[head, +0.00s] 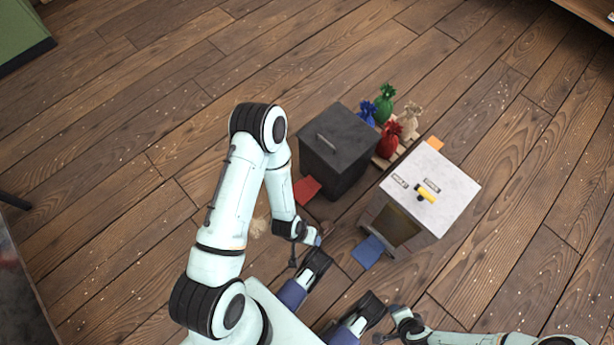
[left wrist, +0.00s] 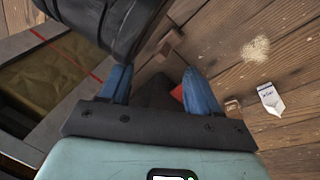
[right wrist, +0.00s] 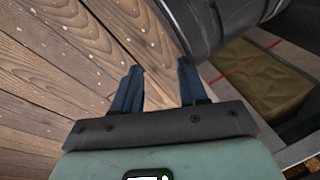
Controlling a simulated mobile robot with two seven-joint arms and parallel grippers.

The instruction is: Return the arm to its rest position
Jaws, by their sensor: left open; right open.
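My left arm reaches up, bends at the elbow and comes back down in the head view. Its gripper (head: 306,250) hangs low near the centre, close in front of my body. In the left wrist view the two blue fingers (left wrist: 160,88) stand apart with nothing between them. My right gripper (head: 386,324) is at the bottom edge of the head view, its arm coming in from the right. In the right wrist view its fingers (right wrist: 160,85) are also apart and empty, over plank floor.
A dark box (head: 343,145) and a white-topped cabinet (head: 452,188) stand ahead. Several coloured sacks, including a red one (head: 390,141), stand between them. A pale spill (left wrist: 255,48) and a small white carton (left wrist: 270,98) lie on the floor. Floor at left is clear.

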